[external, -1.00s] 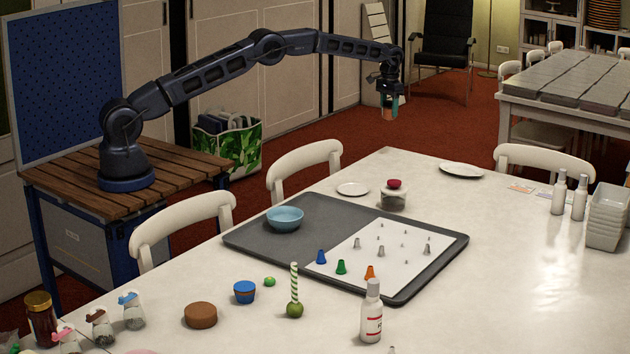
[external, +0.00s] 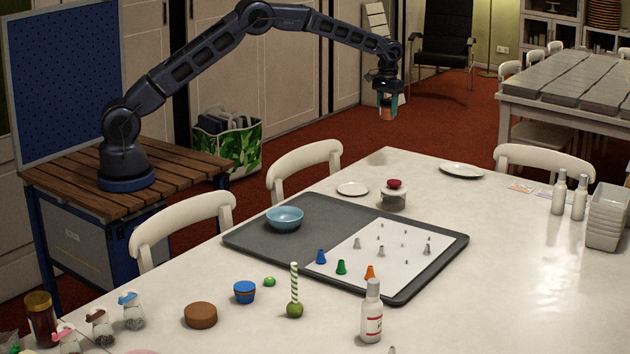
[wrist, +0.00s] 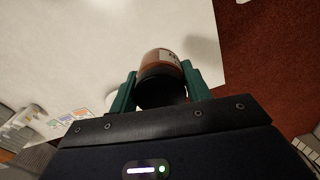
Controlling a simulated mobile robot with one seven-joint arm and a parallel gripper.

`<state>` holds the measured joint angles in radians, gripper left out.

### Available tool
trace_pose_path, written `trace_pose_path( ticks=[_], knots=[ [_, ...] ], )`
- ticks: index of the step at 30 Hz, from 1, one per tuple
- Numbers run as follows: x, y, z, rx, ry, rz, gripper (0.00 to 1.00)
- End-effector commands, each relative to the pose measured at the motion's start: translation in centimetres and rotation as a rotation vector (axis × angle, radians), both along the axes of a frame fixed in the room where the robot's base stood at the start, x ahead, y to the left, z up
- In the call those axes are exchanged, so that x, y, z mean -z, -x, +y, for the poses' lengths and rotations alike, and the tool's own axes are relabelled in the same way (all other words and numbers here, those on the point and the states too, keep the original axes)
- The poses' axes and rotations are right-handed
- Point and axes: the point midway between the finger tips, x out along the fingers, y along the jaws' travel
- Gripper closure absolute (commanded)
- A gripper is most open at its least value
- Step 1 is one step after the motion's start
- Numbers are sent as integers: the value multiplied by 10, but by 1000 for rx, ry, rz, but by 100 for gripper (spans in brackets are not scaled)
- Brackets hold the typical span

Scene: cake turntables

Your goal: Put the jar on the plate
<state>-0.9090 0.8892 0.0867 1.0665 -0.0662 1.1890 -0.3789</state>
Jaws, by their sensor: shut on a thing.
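My gripper (external: 387,100) is shut on a jar (wrist: 164,62), and hangs in the air past the far edge of the table in the external view. The jar has a black end facing the wrist camera, an orange-brown body and a pale label. Its body sits between the two green fingers. In the external view the jar is small and mostly covered by the fingers. One white plate (external: 461,170) lies near the table's far edge, to the right of and below my gripper. A smaller white plate (external: 352,189) lies to the left. Both plates look empty.
A glass jar with a red lid (external: 394,197) stands beside the smaller plate. A grey tray (external: 252,240) holds a blue bowl (external: 285,218) and several small cones. Chairs line the table's far side.

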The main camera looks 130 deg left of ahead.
Motion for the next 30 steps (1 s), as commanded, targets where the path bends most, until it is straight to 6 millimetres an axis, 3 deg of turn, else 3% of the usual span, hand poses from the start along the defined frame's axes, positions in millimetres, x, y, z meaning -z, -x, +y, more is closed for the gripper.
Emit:
trace_pose_path(
  ticks=[1,6,15,18,23,26,30],
  knots=[
    [-2,-4,-19,-12,1,1,76],
    [-3,-10,-75,-67,0,0,76],
    [-1,-2,-168,-160,2,-3,76],
    [0,2,-187,-182,3,-4,76],
    [3,6,-204,-200,2,-5,76],
    [12,7,-206,-205,4,-4,76],
    [39,8,-206,-205,3,-3,76]
  ],
)
